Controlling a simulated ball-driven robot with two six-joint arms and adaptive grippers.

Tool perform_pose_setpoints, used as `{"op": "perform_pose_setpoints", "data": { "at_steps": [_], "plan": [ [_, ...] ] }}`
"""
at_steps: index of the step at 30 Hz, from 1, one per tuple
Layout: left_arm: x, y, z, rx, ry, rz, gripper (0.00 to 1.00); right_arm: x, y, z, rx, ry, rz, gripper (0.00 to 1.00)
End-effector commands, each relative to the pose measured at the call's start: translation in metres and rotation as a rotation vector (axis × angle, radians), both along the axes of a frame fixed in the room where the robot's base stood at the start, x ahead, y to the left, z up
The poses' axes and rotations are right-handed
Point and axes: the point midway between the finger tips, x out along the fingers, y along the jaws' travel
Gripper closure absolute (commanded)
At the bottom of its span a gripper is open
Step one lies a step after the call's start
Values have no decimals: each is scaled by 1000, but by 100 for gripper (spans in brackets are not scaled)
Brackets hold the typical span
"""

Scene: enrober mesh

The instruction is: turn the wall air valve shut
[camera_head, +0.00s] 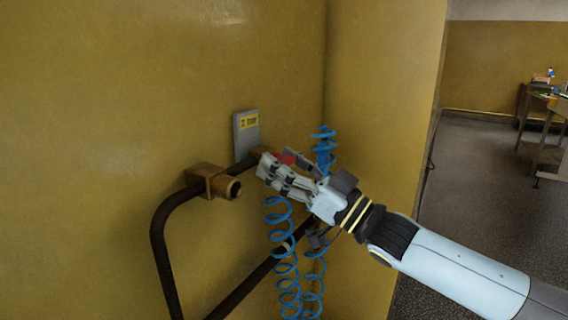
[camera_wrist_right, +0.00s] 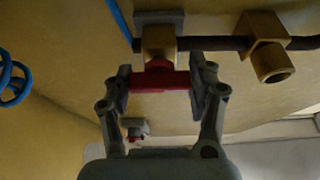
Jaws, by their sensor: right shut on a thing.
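The wall air valve has a red handle (camera_wrist_right: 160,80) on a brass body (camera_wrist_right: 158,42), set on a dark pipe along the yellow wall. In the head view the red handle (camera_head: 285,157) shows partly behind my right gripper (camera_head: 272,172). In the right wrist view my right gripper (camera_wrist_right: 160,84) has its fingers on both ends of the red handle, shut on it. The handle lies crosswise between the fingers. My left gripper is in neither view.
A brass fitting (camera_head: 213,182) sits on the pipe to the left. A grey plate with a yellow label (camera_head: 246,134) is above. Blue coiled hose (camera_head: 284,250) hangs below the gripper. A table (camera_head: 545,110) stands far right; the floor (camera_head: 470,190) before it is clear.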

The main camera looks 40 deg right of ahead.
Motion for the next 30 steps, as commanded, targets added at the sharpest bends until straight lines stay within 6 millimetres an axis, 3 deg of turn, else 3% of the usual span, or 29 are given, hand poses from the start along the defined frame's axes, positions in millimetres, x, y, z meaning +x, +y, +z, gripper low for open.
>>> {"op": "perform_pose_setpoints", "data": {
  "at_steps": [14,30],
  "plan": [
    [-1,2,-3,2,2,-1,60,0,0,-1,-88,-37,1,76],
    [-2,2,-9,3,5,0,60,0,-1,0,-527,-217,1,76]
  ]
}}
